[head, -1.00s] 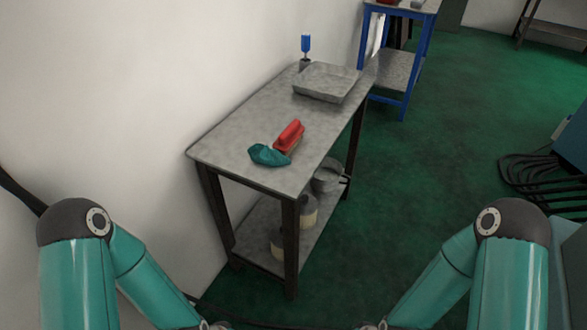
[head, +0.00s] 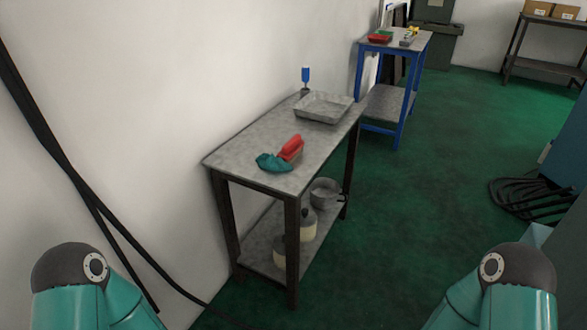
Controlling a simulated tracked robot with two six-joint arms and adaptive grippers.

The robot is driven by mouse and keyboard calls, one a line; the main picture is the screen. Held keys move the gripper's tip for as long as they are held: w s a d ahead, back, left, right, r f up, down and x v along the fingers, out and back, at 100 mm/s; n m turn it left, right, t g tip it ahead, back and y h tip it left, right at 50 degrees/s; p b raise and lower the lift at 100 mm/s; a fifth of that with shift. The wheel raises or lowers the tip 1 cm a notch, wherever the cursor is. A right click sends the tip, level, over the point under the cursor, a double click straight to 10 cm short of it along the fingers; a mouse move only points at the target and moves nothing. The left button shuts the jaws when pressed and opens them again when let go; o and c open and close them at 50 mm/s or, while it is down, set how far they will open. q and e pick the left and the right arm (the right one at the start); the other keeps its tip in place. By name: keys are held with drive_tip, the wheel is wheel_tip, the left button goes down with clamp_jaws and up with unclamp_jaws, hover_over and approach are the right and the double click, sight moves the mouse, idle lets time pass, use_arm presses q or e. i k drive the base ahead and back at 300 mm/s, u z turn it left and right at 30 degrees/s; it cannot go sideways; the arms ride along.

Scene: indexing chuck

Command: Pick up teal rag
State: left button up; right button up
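The teal rag (head: 273,163) lies crumpled on the near part of the grey table's top (head: 245,148). It is just left of a red-handled brush (head: 292,148) and looks close to or touching it. Both of my arms show only as teal links at the bottom corners of the head view. Neither gripper is in the picture. Nothing is seen holding the rag.
A grey metal tray (head: 323,107) and a blue-handled tool (head: 306,79) stand at the table's far end. The lower shelf holds containers (head: 308,224) and a pan (head: 325,192). Black cables (head: 75,178) run along the left wall. Green floor (head: 410,220) is open to the right.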

sight(265, 161)
drive_tip(key=u, duration=0.15)
drive_tip(key=i, duration=0.95)
drive_tip(key=u, duration=0.55)
drive_tip(key=k, duration=1.1)
drive_tip(key=z, duration=0.9)
drive_tip(key=i, duration=1)
drive_tip(key=z, duration=0.05)
